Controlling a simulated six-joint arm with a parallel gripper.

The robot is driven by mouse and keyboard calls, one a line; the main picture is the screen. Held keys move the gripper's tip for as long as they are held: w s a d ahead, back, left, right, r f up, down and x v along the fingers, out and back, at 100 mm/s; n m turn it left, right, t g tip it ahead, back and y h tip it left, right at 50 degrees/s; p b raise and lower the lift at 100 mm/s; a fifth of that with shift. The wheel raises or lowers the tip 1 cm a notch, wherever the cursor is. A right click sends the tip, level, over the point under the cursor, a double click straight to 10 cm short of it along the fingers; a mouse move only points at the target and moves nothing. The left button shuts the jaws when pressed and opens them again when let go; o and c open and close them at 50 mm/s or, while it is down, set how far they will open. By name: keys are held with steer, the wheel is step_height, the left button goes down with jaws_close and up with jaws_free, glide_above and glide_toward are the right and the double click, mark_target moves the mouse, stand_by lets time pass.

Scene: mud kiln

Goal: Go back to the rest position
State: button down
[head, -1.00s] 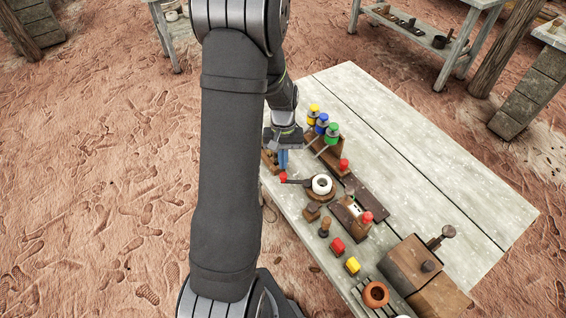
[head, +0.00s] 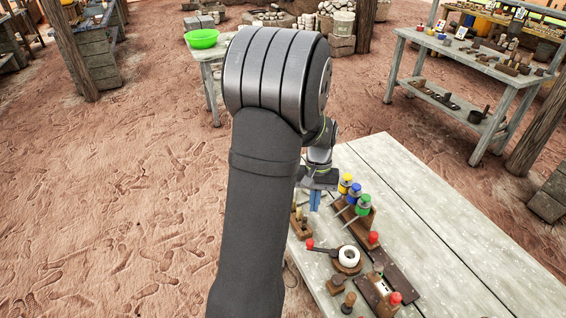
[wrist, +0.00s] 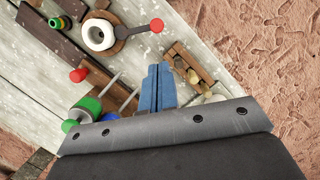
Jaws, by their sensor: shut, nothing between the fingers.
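My gripper (head: 315,200) hangs over the left edge of the pale plank table (head: 455,225), with my arm in front of the left part of the head view. Its blue fingers (wrist: 158,85) are together with nothing between them. In the wrist view they point toward the gap between a wooden block holder (wrist: 195,65) and the dark lever with a red knob (wrist: 156,25). The fingers look apart from both. The white ring (head: 348,256) sits on a round wooden base at the lever's other end.
A wooden rack with yellow, blue and green-topped tools (head: 362,204) stands just right of my gripper. A dark board (head: 402,283) lies nearer the front. The right of the table is bare. A side table with a green bowl (head: 202,38) and a tool bench (head: 470,60) stand behind.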

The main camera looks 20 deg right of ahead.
steer(key=d+f+m, duration=0.1)
steer(key=f+m, duration=0.1)
steer(key=f, duration=0.1)
steer(key=d+f+m+t, duration=0.1)
steer(key=f+m, duration=0.1)
steer(key=f, duration=0.1)
steer(key=d+f+m+y, duration=0.1)
steer(key=f+m, duration=0.2)
steer(key=shift+s+d+f, duration=0.15)
steer(key=shift+s+f, duration=0.25)
steer(key=shift+s+d+m+t, duration=0.1)
steer(key=shift+d+m+t, duration=0.3)
steer(key=shift+m, duration=0.45)
steer(key=shift+s+d+m+t, duration=0.1)
steer(key=shift+d+m+t, duration=0.1)
steer(key=shift+d+m, duration=0.55)
steer(key=shift+w+a, duration=0.1)
steer(key=shift+a, duration=0.15)
